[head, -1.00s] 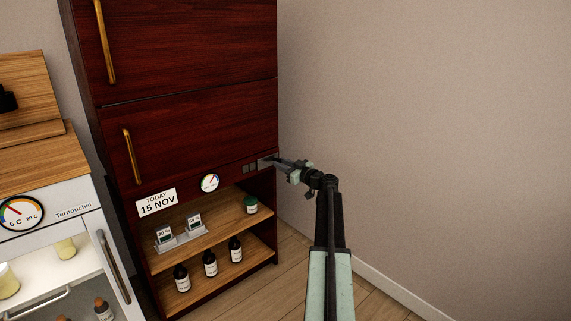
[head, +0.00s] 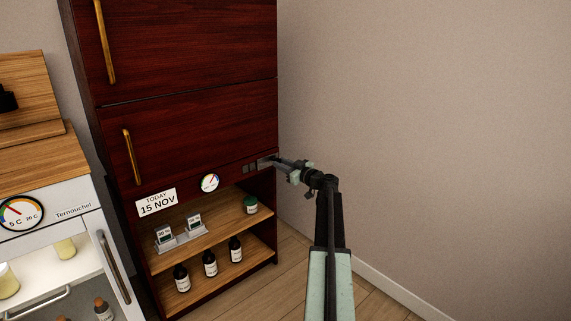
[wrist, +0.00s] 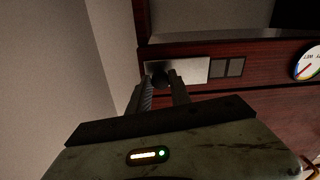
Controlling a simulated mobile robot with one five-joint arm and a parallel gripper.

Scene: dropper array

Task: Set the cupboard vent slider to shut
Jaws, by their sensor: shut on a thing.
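The cupboard vent is a small strip on the dark red cupboard (head: 200,140), below its lower door, at the right end. Its grey slider plate (wrist: 195,71) shows beside two dark vent slots (wrist: 227,68) in the wrist view. In the head view the slots (head: 249,168) lie left of the plate. A dark round knob (wrist: 159,79) on the plate sits between my fingertips. My gripper (head: 273,160) is shut on this knob; it also shows in the wrist view (wrist: 163,82). The fingers partly hide the plate and knob.
A round dial (head: 209,183) and a date sign (head: 157,202) are left of the vent. Shelves below hold several bottles (head: 210,263) and a green-lidded jar (head: 250,205). A bare wall (head: 430,120) stands close on the right. An open white fridge (head: 70,225) is at left.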

